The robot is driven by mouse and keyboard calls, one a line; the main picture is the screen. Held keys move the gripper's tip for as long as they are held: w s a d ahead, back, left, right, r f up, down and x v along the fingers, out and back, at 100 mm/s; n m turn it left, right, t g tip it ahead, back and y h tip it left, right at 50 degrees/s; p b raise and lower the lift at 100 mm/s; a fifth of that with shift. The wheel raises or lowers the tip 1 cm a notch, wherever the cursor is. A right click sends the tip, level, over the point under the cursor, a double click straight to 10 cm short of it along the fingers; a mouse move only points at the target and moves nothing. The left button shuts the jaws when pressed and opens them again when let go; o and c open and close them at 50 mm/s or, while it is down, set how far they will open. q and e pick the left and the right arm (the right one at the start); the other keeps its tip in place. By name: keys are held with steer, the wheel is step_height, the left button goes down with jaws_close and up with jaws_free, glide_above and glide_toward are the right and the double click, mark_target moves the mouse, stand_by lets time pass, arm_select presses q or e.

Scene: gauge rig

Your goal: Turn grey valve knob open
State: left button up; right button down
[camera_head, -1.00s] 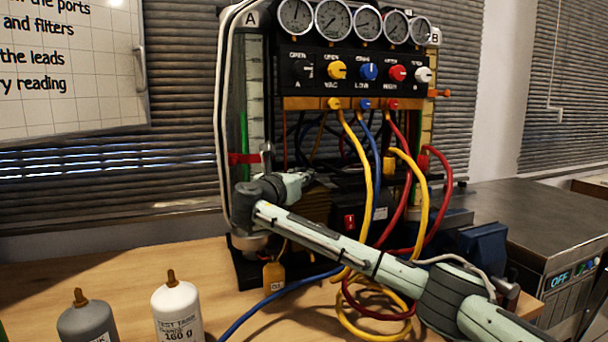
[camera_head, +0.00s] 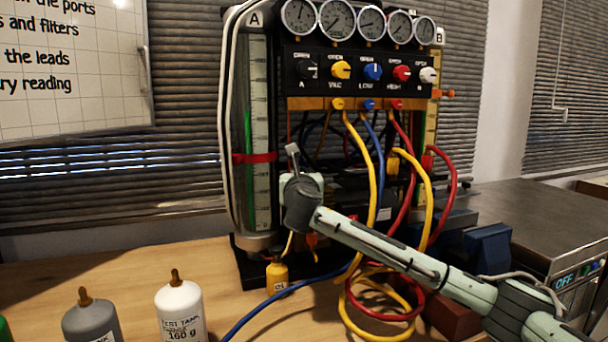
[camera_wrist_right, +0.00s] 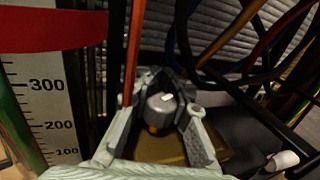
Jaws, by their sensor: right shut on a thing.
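The grey valve knob (camera_wrist_right: 162,108) has a white mark on its top and sits low in the rig, with orange below it in the right wrist view. My right gripper (camera_wrist_right: 166,88) is around it, with a pale finger on each side, and is shut on it. In the head view my right wrist (camera_head: 303,200) is in front of the lower rig beside the clear column, and hides the knob and fingertips. My left gripper is in neither view.
The gauge rig's panel (camera_head: 350,72) carries several coloured knobs. Yellow, blue and red hoses (camera_head: 368,180) hang close to my right arm. A graduated column (camera_head: 258,130) stands left of my wrist. A white test tank (camera_head: 180,310) and a grey tank (camera_head: 90,320) stand at front left.

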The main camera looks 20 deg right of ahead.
steer(key=shift+w+a+n+t+y, duration=0.15)
steer(key=shift+a+n+y, duration=0.2)
steer(key=shift+n+y, duration=0.9)
steer(key=shift+s+a+n+t+y, duration=0.25)
steer(key=shift+n+y, duration=0.4)
steer(key=shift+y, duration=1.1)
steer(key=shift+w, duration=0.2)
steer(key=c, duration=1.4)
jaws_free()
steer(key=s, duration=1.2)
steer(key=shift+d, duration=0.25)
